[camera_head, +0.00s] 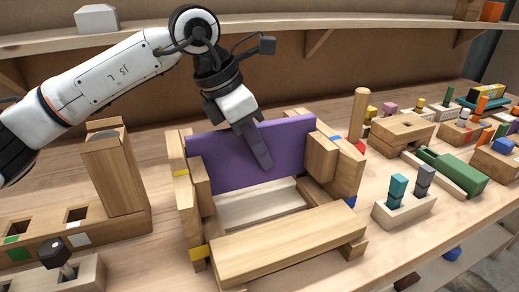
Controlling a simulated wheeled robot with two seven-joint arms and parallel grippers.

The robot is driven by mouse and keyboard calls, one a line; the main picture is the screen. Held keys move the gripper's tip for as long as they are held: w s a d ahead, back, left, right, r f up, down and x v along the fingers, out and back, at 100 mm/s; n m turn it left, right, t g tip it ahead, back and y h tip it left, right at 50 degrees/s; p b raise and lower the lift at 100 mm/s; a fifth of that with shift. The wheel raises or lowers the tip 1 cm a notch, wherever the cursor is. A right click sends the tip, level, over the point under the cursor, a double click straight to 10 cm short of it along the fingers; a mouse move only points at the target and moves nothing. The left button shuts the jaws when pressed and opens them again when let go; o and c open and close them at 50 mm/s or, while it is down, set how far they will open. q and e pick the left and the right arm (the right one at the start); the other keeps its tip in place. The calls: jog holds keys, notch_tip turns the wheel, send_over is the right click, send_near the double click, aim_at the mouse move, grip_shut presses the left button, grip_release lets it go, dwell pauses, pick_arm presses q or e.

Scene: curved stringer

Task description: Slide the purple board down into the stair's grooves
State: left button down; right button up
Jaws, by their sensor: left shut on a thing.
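The purple board (285,146) stands upright, a little tilted in the picture, between the two sides of the wooden stair (270,253). My left gripper (258,150) comes down from above and is shut on the board's top edge, with one dark finger lying against its front face. The board's lower edge is near the pale step behind the front tread. The grooves are hidden, so I cannot tell how deep the board sits in them. My right gripper is not in view.
A tall wooden block (113,172) and a slotted base stand left of the stair. Wooden blocks, a green piece (452,170) and a peg holder (403,208) crowd the right. A shelf (300,22) runs along the back wall. Some bare table lies in front on the right.

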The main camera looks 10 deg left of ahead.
pick_arm(q)
jog(key=shift+f+b, duration=0.8)
jog(key=shift+f, duration=0.4)
